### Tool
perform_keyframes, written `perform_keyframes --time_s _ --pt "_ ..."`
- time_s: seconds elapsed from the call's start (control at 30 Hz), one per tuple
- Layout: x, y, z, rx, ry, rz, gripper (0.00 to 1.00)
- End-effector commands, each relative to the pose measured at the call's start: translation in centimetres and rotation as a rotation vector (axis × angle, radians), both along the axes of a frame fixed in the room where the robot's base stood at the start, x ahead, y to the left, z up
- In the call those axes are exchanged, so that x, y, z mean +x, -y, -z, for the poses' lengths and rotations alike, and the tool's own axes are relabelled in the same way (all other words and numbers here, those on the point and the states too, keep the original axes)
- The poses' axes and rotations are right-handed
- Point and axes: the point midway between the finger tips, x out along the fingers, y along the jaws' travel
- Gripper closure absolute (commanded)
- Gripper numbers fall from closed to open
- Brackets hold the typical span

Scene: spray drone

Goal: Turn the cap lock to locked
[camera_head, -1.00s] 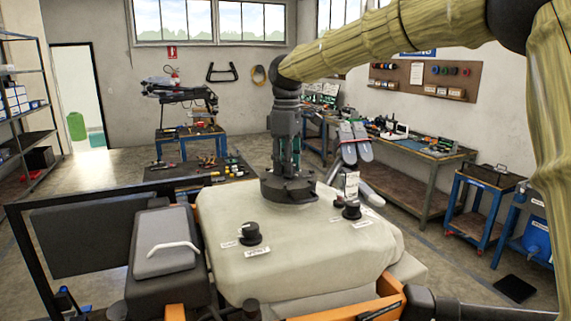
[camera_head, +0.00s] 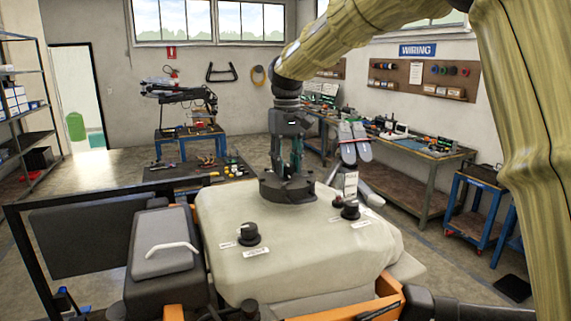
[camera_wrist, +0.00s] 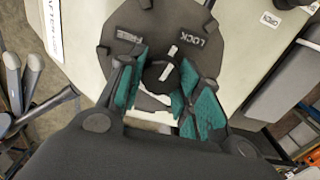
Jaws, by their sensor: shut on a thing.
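The dark round tank cap (camera_head: 300,190) sits on top of the drone's beige tank (camera_head: 290,245). In the wrist view the cap (camera_wrist: 206,62) has FREE at upper left and LOCK at upper right. A black lock knob (camera_wrist: 158,76) with a white pointer stands at its centre. The pointer leans up and slightly right, between the two words. My gripper (camera_head: 286,172) points down over the cap. In the wrist view its teal-padded fingers (camera_wrist: 163,88) are on either side of the knob, shut on it. The knob's lower part is partly hidden.
Two black knobs, one at front left (camera_head: 248,234) and one at right (camera_head: 350,209), stand on the tank beside labels. A grey box with a white handle (camera_head: 166,255) is at left. A workbench (camera_head: 415,150) lines the right wall.

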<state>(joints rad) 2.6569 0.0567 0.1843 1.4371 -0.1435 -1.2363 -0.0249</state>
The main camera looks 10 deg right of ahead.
Motion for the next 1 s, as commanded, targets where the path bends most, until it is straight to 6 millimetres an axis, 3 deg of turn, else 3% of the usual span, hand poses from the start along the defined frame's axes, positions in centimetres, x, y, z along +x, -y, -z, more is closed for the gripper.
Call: perform_keyframes --time_s 0.6,1.0 --pt "-0.08 0.04 -0.03 -0.003 -0.001 0.547 0.91" --pt "-0.05 0.02 -0.03 -0.002 0.0 0.724 0.9"
